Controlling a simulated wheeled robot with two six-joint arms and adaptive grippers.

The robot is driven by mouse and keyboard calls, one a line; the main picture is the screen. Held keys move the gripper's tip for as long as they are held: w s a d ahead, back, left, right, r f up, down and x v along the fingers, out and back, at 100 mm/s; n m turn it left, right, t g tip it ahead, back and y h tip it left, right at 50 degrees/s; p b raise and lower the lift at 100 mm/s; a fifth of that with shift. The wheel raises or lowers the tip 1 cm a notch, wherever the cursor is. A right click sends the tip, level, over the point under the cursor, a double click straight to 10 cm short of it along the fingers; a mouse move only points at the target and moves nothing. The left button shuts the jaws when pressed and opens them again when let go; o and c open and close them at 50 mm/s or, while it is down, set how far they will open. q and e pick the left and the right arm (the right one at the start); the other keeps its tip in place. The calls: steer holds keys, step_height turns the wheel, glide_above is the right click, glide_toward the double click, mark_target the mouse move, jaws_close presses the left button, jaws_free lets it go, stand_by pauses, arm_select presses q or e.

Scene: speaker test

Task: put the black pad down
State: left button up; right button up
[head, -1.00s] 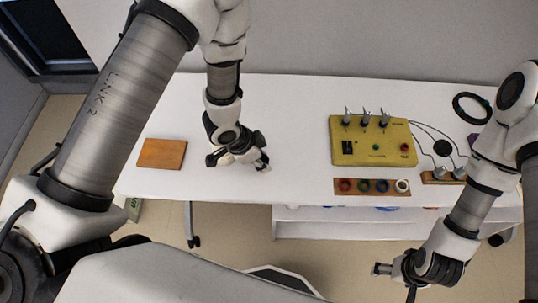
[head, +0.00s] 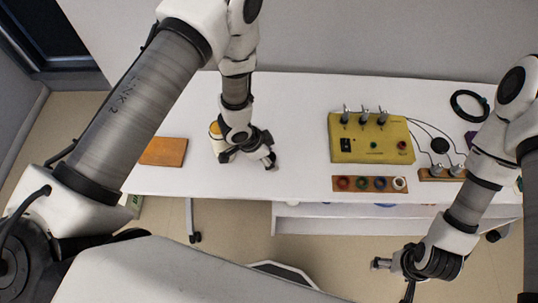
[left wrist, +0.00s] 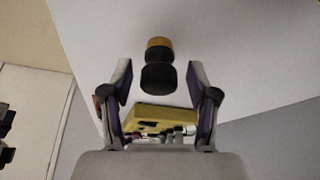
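My left gripper (head: 248,160) is low over the white table, left of the yellow box. In the left wrist view its two fingers (left wrist: 158,88) are spread, with clear gaps on both sides of a dark rounded object (left wrist: 158,76) with an orange part. I cannot tell if this dark object is the black pad. A yellow and white round thing (head: 214,131) shows partly behind the left gripper in the head view. A flat black disc (head: 440,145) lies on the table at the right. My right gripper (head: 382,263) is in front of the table; its fingers are unclear.
The yellow box (head: 350,152) with metal posts stands right of centre. A strip with coloured rings (head: 350,184) lies before it. A brown board (head: 165,152) is at the left, partly hidden by my arm. A black ring (head: 456,103) lies at the back right. The table between gripper and box is clear.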

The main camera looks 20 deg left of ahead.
arm_select(q)
steer(key=shift+r, duration=0.15)
steer(key=v, duration=1.2)
steer(key=s+a+f+n, duration=0.1)
steer(key=s+f+n, duration=0.1)
steer(key=s+f, duration=0.1)
steer(key=s+a+f+n+y, duration=0.1)
steer(key=s+f+n, duration=0.1)
steer(key=s+f, duration=0.1)
steer(key=s+a+f+n+g, duration=0.1)
steer(key=s+f+n, duration=0.2)
steer(key=s, duration=0.1)
steer(key=s+a+f+n+g+y, duration=0.1)
steer(key=s+a+f+n+y, duration=0.1)
steer(key=s, duration=0.6)
steer(key=a+f+n, duration=0.1)
steer(key=a+n, duration=0.1)
steer(key=shift+a+f+n+g+y, duration=0.25)
steer(key=shift+f+n+g+y, duration=0.05)
steer(key=shift+f+y, duration=0.1)
steer(key=shift+f+b, duration=0.1)
steer(key=shift+b, duration=0.25)
